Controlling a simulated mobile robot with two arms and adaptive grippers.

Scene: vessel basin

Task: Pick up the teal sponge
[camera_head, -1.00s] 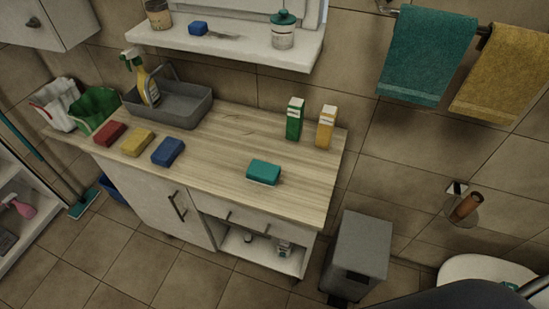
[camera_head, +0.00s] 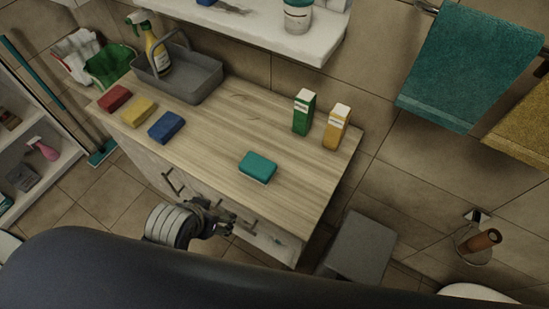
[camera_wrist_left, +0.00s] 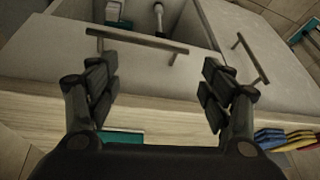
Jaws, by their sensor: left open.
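The teal sponge (camera_head: 258,167) lies flat on the wooden counter (camera_head: 215,133), right of the middle, with bare wood around it. My left gripper (camera_head: 226,222) is in front of the counter's front edge, to the lower left of the sponge and apart from it. In the left wrist view the gripper (camera_wrist_left: 158,88) has its fingers spread with nothing between them. There the teal sponge (camera_wrist_left: 122,137) shows partly, near the left finger, and my gripper body hides the rest of it. My right gripper is not in view.
Red (camera_head: 115,98), yellow (camera_head: 138,112) and blue (camera_head: 166,127) sponges lie left on the counter. A grey caddy (camera_head: 190,84) stands behind them. Green (camera_head: 304,113) and yellow (camera_head: 336,127) cartons stand at the back right. Drawer handles project from the cabinet front near my gripper.

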